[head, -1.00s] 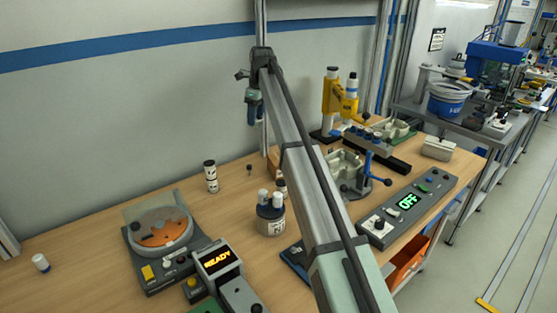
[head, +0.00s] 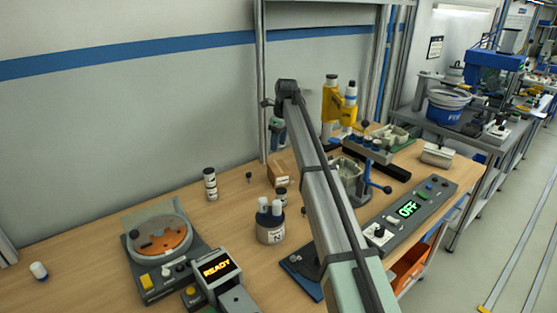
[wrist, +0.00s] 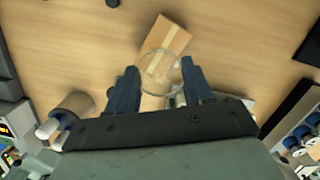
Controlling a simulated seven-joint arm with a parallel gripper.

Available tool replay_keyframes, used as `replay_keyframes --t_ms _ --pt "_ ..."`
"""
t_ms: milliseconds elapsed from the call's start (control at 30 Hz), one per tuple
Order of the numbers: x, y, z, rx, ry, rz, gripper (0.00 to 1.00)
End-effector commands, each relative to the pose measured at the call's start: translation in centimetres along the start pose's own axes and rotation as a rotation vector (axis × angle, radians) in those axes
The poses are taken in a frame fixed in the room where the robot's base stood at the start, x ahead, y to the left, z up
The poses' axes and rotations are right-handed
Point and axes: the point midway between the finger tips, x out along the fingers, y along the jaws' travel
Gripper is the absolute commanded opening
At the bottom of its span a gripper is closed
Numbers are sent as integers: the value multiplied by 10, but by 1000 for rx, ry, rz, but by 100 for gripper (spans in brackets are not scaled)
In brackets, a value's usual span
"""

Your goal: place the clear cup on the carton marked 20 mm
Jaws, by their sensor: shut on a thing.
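My gripper (wrist: 160,80) is shut on the clear cup (wrist: 158,66), which sits between the two dark blue fingers in the wrist view. The cup is see-through, with its round rim visible. A brown carton (wrist: 168,43) with a paler tape strip lies beyond the fingertips, and the cup overlaps its near part in that view. The carton (head: 281,172) also shows on the bench in the head view, left of my arm. Its marking is not readable. In the head view the gripper (head: 277,132) is partly hidden by my arm, and I cannot make out the cup.
A round canister (head: 270,233) with white-capped bottles stands in front of the carton. A black-and-white vial (head: 210,184) stands to the left. A device with an orange disc (head: 160,240) and a READY display (head: 216,268) are at front left. A grey fixture (head: 347,175) stands right of my arm.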

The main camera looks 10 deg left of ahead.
Motion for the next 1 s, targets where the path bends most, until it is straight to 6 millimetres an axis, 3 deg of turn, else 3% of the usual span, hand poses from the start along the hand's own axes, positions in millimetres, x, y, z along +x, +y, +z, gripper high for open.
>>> replay_keyframes --t_ms 133,600,1000 --pt "25 1 -4 0 1 1 23" --pt "68 1 -10 0 0 -1 23" --pt "72 0 -11 0 0 -1 23"
